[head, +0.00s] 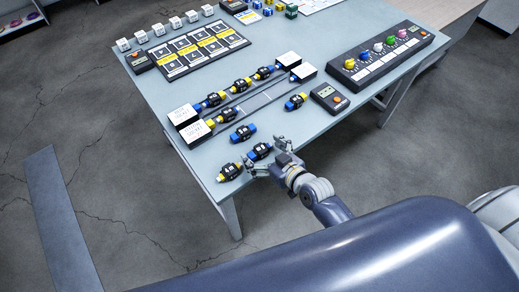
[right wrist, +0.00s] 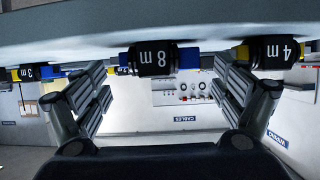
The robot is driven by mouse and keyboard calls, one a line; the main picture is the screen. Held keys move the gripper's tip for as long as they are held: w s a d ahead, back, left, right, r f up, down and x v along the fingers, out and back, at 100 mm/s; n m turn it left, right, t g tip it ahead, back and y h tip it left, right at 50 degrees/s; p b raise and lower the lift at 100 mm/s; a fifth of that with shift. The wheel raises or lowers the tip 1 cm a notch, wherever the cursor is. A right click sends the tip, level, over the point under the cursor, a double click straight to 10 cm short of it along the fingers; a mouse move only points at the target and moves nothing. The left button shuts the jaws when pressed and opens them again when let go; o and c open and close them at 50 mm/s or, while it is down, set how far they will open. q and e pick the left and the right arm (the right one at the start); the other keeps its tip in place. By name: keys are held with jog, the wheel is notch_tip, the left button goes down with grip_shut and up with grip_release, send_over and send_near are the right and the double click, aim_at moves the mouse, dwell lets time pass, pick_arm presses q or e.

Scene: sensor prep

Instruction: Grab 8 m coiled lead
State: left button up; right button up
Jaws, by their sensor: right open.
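The 8 m coiled lead (right wrist: 153,58), a black body with a white label and a blue end, shows at the top middle of the right wrist view. My right gripper (right wrist: 160,95) is open, with its fingers spread either side of the lead and nothing between their pads. In the head view my right gripper (head: 268,168) is at the table's near edge, close to a blue-ended black lead (head: 259,151). That lead's label is too small to read there; by position it seems the 8 m one. My left gripper is not in view.
A 4 m lead (right wrist: 272,52) lies right of it in the right wrist view.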

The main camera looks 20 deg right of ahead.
jog(key=shift+x, duration=1.05)
jog(key=shift+s, duration=0.1)
jog(key=c, duration=1.2)
jog(key=shift+r, duration=0.15)
